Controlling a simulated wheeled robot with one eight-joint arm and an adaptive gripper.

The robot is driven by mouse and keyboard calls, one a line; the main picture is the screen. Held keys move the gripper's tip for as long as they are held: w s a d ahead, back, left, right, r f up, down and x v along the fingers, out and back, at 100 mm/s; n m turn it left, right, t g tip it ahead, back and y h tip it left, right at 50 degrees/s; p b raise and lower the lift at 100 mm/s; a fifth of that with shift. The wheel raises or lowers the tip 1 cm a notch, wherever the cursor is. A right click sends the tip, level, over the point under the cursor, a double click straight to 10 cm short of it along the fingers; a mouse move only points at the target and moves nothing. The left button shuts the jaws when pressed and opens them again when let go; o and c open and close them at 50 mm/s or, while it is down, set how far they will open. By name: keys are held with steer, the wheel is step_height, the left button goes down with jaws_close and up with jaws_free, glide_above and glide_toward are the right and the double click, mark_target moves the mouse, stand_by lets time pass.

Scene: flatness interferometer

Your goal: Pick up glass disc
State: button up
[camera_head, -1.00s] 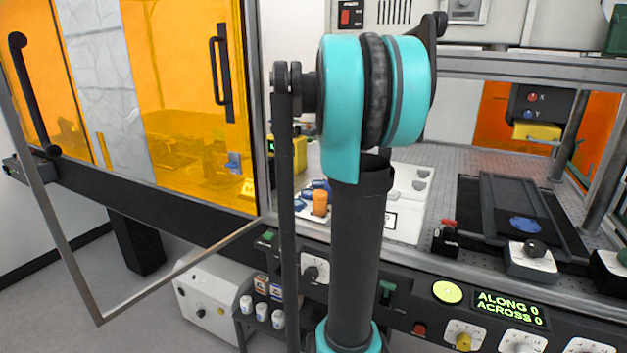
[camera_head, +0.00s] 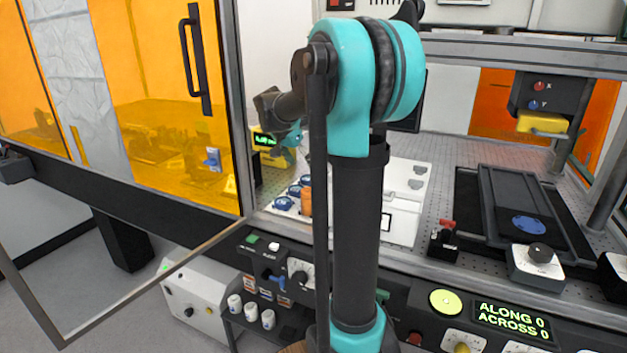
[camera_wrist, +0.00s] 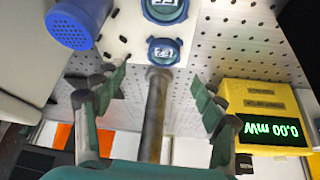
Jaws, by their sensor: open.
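Several blue round pieces (camera_head: 283,203) sit on a white holder left of my arm in the head view; I cannot tell which, if any, is a glass disc. Two blue round pieces with pale labels (camera_wrist: 163,50) show at the top of the wrist view, on a white plate. Another flat blue disc (camera_head: 529,225) lies on the dark stage at the right. My gripper (camera_wrist: 158,88) is open, its green fingers spread below the nearer labelled piece and apart from it. A dark metal rod shows between the fingers. In the head view the gripper is largely hidden.
A yellow power meter (camera_wrist: 262,115) reading 0.00 mW stands close to the right finger. A blue perforated cylinder (camera_wrist: 75,22) is at upper left. An orange cylinder (camera_head: 306,202) stands beside the blue pieces. An orange glazed door (camera_head: 170,100) is at left.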

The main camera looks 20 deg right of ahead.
mark_target(308, 177)
steer(key=x, duration=0.7)
steer(key=shift+w+a+f, duration=0.15)
steer(key=shift+w+f, duration=0.05)
steer(key=shift+c, duration=0.4)
steer(key=c, duration=1.2)
